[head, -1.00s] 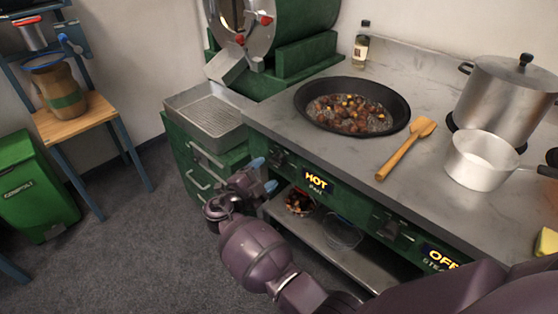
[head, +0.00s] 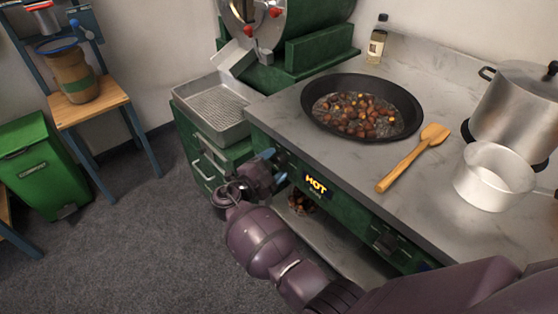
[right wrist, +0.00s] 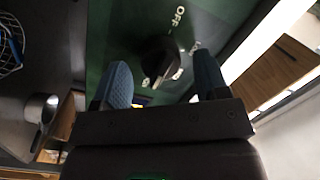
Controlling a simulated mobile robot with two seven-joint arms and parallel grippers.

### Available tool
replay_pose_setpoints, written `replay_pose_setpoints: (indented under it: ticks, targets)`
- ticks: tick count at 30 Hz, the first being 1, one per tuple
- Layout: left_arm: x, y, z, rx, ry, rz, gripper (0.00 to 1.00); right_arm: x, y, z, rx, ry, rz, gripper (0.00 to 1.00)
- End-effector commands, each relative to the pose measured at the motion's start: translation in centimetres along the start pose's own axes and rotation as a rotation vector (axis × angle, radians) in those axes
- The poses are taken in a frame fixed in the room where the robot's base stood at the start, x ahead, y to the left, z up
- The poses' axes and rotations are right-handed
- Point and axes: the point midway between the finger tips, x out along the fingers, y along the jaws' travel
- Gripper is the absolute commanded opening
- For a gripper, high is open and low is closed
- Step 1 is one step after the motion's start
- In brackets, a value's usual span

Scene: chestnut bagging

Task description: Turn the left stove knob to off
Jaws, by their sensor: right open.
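The left stove knob (head: 284,157) is dark and sits on the green stove front, left of a lit display (head: 317,186) that reads HOT. In the right wrist view the knob (right wrist: 157,57) is just beyond and between my fingertips, with white OFF lettering (right wrist: 178,16) beside it. A white mark shows on the knob's side away from OFF. My right gripper (head: 273,167) is open, with its blue fingertips close in front of the knob. The fingers also show apart in the right wrist view (right wrist: 164,82). I cannot tell whether they touch the knob. My left gripper is out of view.
A black pan of chestnuts (head: 330,126), a wooden spatula (head: 412,160) and a pale pot (head: 492,180) stand on the counter above. A second knob (head: 384,240) is farther right on the front. A metal tray (head: 214,112) lies to the left. The floor in front is clear.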

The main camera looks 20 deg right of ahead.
Motion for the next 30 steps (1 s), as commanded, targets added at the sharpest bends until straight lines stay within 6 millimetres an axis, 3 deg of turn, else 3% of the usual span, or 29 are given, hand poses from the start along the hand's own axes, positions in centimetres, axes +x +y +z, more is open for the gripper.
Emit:
replay_pose_setpoints:
  ticks: [14, 24, 30]
  targets:
    - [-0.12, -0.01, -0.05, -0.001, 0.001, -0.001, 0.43, -0.23, 0.04, 0.01, 0.000, 0.000, 0.000, 0.68]
    - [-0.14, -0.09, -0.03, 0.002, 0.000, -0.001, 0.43, -0.21, 0.02, 0.00, 0.000, 0.000, 0.000, 0.19]
    - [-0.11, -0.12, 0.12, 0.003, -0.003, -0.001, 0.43, -0.20, 0.07, 0.02, -0.010, -0.001, 0.002, 0.18]
